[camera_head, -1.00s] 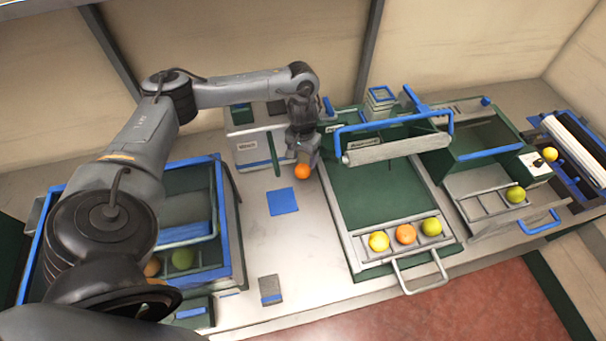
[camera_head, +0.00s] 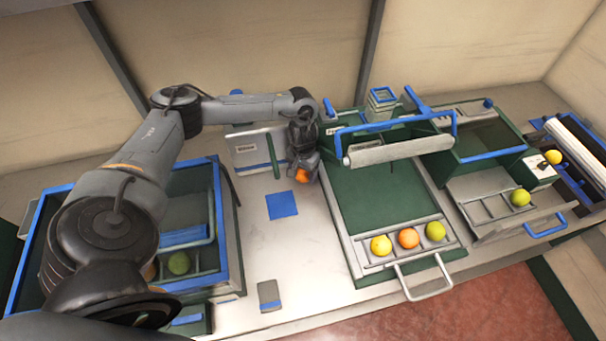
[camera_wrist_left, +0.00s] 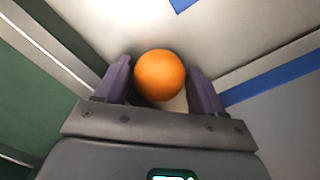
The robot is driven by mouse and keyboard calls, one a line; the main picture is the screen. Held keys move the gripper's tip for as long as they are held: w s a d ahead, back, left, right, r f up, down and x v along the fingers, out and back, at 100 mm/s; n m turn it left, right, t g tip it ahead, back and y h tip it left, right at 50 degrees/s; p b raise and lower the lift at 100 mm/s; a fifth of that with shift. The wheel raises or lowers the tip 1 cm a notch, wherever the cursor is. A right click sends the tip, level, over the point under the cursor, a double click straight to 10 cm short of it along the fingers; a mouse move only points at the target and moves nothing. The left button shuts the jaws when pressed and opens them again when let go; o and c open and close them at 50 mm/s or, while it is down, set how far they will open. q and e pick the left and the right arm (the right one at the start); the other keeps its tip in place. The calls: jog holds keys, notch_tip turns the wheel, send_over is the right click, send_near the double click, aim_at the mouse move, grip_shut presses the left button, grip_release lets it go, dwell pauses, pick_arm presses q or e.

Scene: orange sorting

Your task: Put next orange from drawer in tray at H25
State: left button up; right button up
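An orange (camera_head: 302,176) is on the pale counter by the front of a white-fronted box. My left gripper (camera_head: 303,168) is lowered over it. In the left wrist view the orange (camera_wrist_left: 159,75) lies between the two open fingers, with narrow gaps at both sides. A blue-edged drawer unit (camera_head: 219,215) stands at left, partly behind my left arm, with a green fruit (camera_head: 179,263) and part of an orange one (camera_head: 150,271) inside. A tray (camera_head: 355,247) on the green unit holds a yellow, an orange and a green fruit. I cannot read an H25 label. My right gripper is not in view.
A white-fronted box (camera_head: 247,150) stands behind the orange. A blue square (camera_head: 282,205) lies flat on the counter. A roller on a blue frame (camera_head: 385,150) spans the green unit close to the gripper's right. The counter's front middle is mostly clear.

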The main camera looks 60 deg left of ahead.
pick_arm(q)
jog(key=c, duration=0.8)
jog(key=shift+r, duration=0.1)
jog(key=shift+c, duration=0.2)
